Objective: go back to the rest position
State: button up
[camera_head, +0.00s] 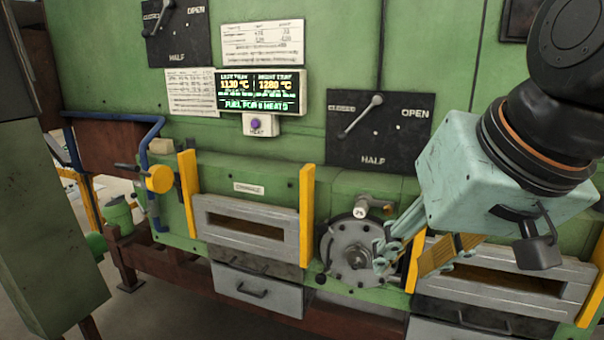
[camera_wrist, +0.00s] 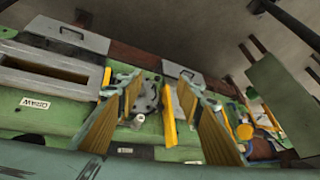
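My gripper (camera_head: 408,262) is at the right of the head view, pointing down and left in front of the green furnace (camera_head: 140,80). Its fingers are spread with nothing between them. In the wrist view my gripper (camera_wrist: 160,95) shows two separate fingers with ribbed yellow inner pads. A round grey flange (camera_head: 345,245) with a small handle stands just left of the fingers in the head view. It also shows between the fingers in the wrist view (camera_wrist: 148,98). I cannot tell whether the fingers touch anything.
Two grey-framed slots stand left (camera_head: 245,228) and right (camera_head: 510,280), beside yellow posts (camera_head: 307,215). Grey drawers (camera_head: 258,290) sit below. Lever panels (camera_head: 380,130), a lit temperature display (camera_head: 259,92) and a purple button (camera_head: 256,124) are above. A green cabinet (camera_head: 40,180) stands at the left.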

jog(key=s+d+f+g, duration=0.1)
jog(key=s+d+f, duration=0.1)
jog(key=s, duration=0.4)
jog(key=s+d+f+g+h, duration=0.1)
jog(key=s+d+f, duration=0.1)
jog(key=s+d, duration=0.2)
jog(key=s, duration=0.3)
jog(key=shift+s+f+h, duration=0.3)
jog(key=shift+f, duration=0.05)
jog(key=shift+a, duration=0.1)
dwell(1.2)
